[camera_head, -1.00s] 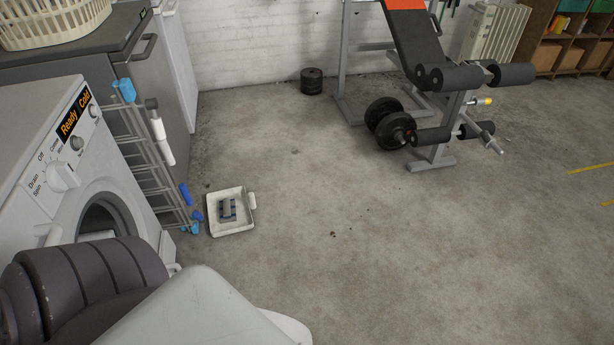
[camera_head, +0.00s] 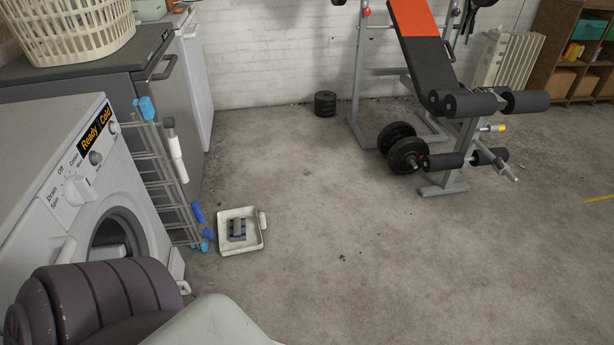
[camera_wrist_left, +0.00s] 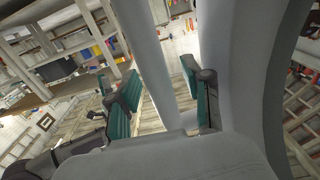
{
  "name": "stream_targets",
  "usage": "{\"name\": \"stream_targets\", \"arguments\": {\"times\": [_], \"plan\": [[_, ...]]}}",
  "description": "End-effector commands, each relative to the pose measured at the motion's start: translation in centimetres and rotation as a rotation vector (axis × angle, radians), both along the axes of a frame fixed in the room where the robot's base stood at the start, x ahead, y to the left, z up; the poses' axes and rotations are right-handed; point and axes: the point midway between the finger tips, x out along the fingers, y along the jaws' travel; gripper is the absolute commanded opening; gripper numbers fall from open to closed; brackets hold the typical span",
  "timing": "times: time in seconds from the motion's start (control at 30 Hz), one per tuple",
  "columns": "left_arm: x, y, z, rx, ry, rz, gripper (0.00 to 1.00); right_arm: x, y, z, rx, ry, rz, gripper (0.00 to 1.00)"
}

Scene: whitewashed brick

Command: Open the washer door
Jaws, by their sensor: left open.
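The white washer (camera_head: 72,205) stands at the left of the head view, its display reading "Ready" and "Cold". Its round door (camera_head: 118,228) shows as a pale ring around a dark middle. A white handle-like piece (camera_head: 67,250) is at the ring's left edge. My dark arm link covers the lower part, so I cannot tell if the door is ajar. My left gripper (camera_wrist_left: 165,100) shows in the left wrist view, its teal-padded fingers apart. A smooth pale bar passes between or behind them; I cannot tell which, nor whether they touch it. My right gripper is out of view.
A drying rack (camera_head: 165,185) leans beside the washer, near a dustpan-like white tray (camera_head: 240,246) on the floor. A grey cabinet (camera_head: 190,100) with a laundry basket (camera_head: 72,28) stands behind. A weight bench (camera_head: 430,55) is at the back right. The middle floor is clear.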

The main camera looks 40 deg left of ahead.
Motion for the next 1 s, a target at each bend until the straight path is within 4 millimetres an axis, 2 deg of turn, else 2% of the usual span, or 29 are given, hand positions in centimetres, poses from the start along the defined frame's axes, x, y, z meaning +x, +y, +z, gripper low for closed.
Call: {"name": "stream_targets", "arguments": {"times": [0.17, 0.5, 0.7, 1.0], "plan": [[-0.8, 0.6, -0.1, 0.002, 0.003, 0.000, 0.50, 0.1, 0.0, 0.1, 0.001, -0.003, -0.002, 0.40], [-6.2, 4.7, -0.1, 0.004, 0.005, 0.000, 0.50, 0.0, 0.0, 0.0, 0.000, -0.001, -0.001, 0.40], [-8.7, 6.6, -0.1, 0.001, 0.002, 0.000, 0.50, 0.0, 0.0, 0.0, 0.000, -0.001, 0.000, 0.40], [-9.5, 7.3, 0.0, 0.000, 0.000, 0.000, 0.50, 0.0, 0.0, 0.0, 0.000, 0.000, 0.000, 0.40]]}}
